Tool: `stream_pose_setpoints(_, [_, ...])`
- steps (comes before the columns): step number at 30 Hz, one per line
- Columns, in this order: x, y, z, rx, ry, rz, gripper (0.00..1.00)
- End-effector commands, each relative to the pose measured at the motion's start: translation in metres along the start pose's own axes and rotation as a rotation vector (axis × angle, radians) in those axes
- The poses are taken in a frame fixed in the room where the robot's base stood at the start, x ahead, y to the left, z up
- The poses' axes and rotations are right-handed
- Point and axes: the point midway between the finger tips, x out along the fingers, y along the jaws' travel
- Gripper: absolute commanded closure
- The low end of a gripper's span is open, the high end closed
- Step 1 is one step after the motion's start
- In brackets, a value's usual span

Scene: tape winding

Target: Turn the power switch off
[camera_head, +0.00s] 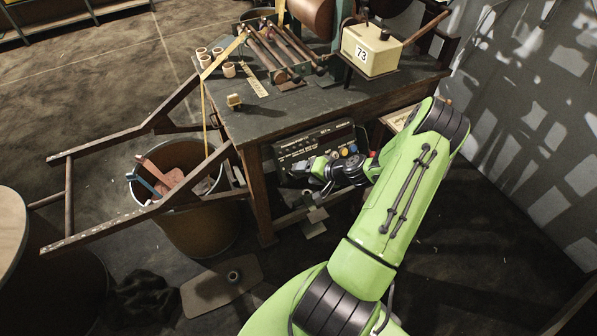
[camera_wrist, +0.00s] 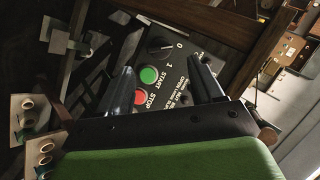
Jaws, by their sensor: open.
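The black control panel (camera_head: 310,142) is mounted under the table top, with its face partly hidden by my arm. In the wrist view the panel (camera_wrist: 200,48) shows a dark rotary power switch (camera_wrist: 158,45) beside the marks 0 and 1; which mark it points at is too dark to tell. A green START button (camera_wrist: 149,75) and a red STOP button (camera_wrist: 141,97) sit below it. My gripper (camera_wrist: 163,63) is open and empty, its two dark fingers in front of the panel on either side of the buttons. My gripper (camera_head: 322,172) is close to the panel in the head view.
The wooden table (camera_head: 290,112) stands above the panel, with its leg (camera_head: 257,195) left of my gripper. A bin (camera_head: 195,225) and a wooden frame (camera_head: 110,145) are to the left. A pedal-like plate (camera_head: 222,285) lies on the floor. Floor at right is clear.

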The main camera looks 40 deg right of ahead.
Motion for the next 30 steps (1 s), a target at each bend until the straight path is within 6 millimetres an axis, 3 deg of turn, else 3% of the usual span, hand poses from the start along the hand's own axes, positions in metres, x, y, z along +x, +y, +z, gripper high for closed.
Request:
stream_pose_setpoints(1, [-0.018, -0.002, -0.002, 0.002, 0.004, 0.003, 0.34])
stream_pose_setpoints(6, [-0.065, -0.002, -0.002, 0.002, 0.004, 0.002, 0.34])
stream_pose_setpoints(12, [-0.099, -0.001, -0.001, 0.001, 0.001, 0.001, 0.34])
stream_pose_setpoints(30, [-0.104, 0.000, 0.000, 0.000, -0.001, 0.000, 0.34])
